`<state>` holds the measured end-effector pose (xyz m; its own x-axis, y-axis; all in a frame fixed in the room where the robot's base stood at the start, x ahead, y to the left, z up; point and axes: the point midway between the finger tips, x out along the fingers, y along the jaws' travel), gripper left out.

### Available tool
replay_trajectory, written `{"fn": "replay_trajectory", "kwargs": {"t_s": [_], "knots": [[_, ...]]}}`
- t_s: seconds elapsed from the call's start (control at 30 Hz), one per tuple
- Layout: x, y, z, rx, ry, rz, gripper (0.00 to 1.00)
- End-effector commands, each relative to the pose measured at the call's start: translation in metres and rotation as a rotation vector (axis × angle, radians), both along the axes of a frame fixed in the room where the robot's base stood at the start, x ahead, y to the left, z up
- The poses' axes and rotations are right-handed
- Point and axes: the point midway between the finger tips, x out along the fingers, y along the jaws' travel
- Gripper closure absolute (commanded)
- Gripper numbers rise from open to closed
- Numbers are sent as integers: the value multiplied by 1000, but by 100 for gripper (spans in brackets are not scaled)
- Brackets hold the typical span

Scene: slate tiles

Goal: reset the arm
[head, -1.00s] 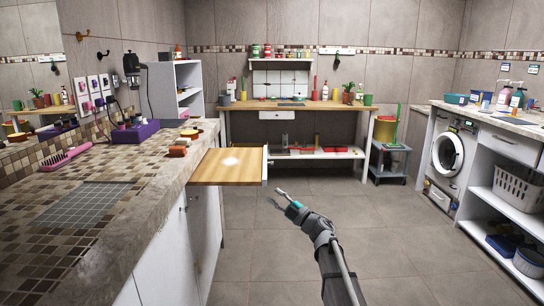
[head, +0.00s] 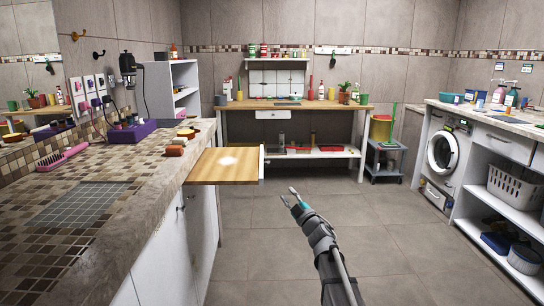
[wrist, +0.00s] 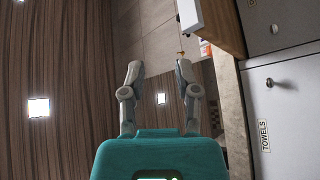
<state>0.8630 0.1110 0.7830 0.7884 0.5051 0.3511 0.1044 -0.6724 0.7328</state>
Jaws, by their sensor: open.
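My gripper (head: 296,194) is in the lower middle of the head view, above the tiled floor and to the right of a pulled-out wooden board (head: 222,167). It is apart from the board and the counter. In the wrist view my gripper (wrist: 158,68) shows two grey fingers standing apart with nothing between them. Its teal body fills the bottom of that view.
A mosaic-topped counter (head: 90,225) runs along the left, with a pink brush (head: 62,156) and a purple box (head: 132,132) on it. A workbench (head: 295,107) stands at the back. A washing machine (head: 445,153) is at the right. The middle floor is clear.

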Motion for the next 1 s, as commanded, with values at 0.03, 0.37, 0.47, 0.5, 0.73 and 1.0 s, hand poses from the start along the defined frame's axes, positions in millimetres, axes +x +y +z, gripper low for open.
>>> {"fn": "replay_trajectory", "kwargs": {"t_s": [0.03, 0.37, 0.47, 0.5, 0.73, 1.0], "knots": [[-1, -9, -3, 19, 31, -45, 59], [-5, -74, -41, 161, 309, -363, 59], [-13, -92, -58, 199, 404, -451, 59], [-16, -99, -65, 215, 442, -485, 59], [-47, -129, -111, 289, 692, -652, 59], [-103, -149, -166, 358, 1014, -811, 59]]}}
